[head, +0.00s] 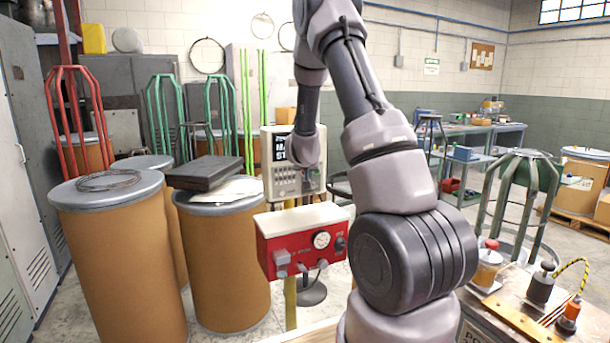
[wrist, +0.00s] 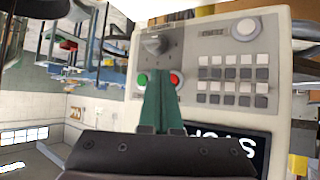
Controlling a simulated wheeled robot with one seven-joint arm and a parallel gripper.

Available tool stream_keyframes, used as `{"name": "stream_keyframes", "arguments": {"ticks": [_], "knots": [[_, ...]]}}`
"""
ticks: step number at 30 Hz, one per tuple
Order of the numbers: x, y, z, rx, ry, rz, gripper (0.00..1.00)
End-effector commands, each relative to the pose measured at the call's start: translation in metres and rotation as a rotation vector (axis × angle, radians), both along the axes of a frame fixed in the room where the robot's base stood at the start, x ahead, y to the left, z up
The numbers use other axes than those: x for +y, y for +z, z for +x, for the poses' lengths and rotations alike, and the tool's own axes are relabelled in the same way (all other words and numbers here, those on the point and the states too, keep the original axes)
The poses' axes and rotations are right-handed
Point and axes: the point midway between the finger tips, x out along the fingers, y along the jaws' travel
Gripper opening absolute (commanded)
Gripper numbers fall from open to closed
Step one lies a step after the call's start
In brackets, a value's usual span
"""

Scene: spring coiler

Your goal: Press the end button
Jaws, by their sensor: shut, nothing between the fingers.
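A beige control panel (head: 268,185) stands behind my arm in the head view, partly hidden by it. In the wrist view the panel (wrist: 225,125) appears upside down, with a dark screen (wrist: 232,148), a grey keypad (wrist: 232,80), a dark knob (wrist: 157,42) and a round pale button (wrist: 246,28). A green button (wrist: 142,79) and a red button (wrist: 176,79) sit side by side. I cannot read which is labelled end. My gripper (wrist: 160,72) is shut and empty, its green fingers overlapping the space between these two buttons. Contact cannot be told.
A red box (head: 300,246) with a dial and switches stands below the panel. Brown drums (head: 120,255) stand at the left, one bearing a dark flat case (head: 203,172). A bench (head: 500,312) with small fixtures is at the lower right.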

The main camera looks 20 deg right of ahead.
Motion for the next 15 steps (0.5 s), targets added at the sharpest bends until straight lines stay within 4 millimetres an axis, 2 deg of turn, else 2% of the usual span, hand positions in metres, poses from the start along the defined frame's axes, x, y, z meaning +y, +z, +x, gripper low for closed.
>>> {"name": "stream_keyframes", "arguments": {"ticks": [8,15], "knots": [[0.000,0.000,-0.003,0.000,0.000,0.000,0.00],[-0.001,0.000,-0.026,0.000,0.001,-0.001,0.00]]}}
